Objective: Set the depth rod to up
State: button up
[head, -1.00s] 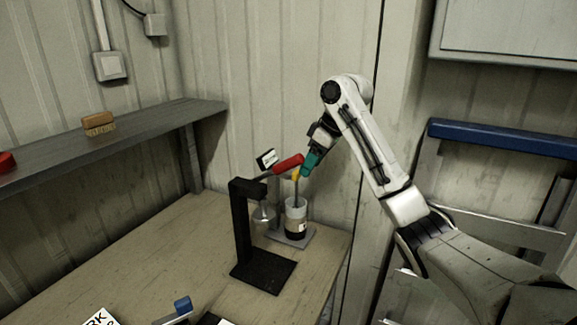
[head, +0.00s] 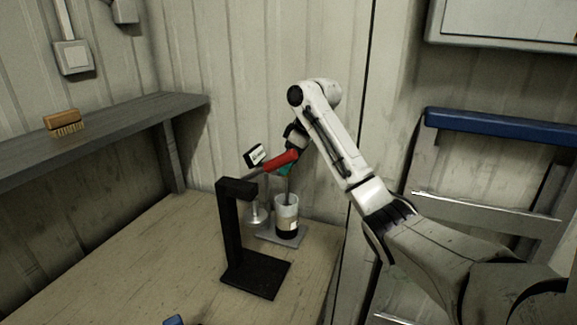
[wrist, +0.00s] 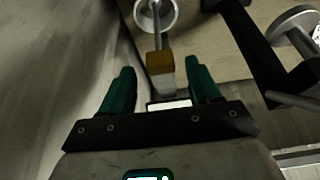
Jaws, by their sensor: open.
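The depth rod (head: 289,188) stands upright in a clear jar with dark contents (head: 287,217) on a small grey plate on the bench. Its yellow-brown top block (wrist: 159,61) shows in the wrist view, between the tips of my gripper (wrist: 160,72). The teal fingers are open, with a gap on either side of the block. In the head view my gripper (head: 285,170) is at the rod's top, mostly hidden behind a red handle (head: 282,159). The block is hidden there.
A black stand (head: 229,235) with a wide base is in front of and left of the jar. A white label (head: 254,155) and a metal funnel-like piece (head: 255,215) are close by. A brush (head: 64,123) lies on the shelf.

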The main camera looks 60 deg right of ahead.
jog(key=shift+x, duration=0.85)
grip_shut()
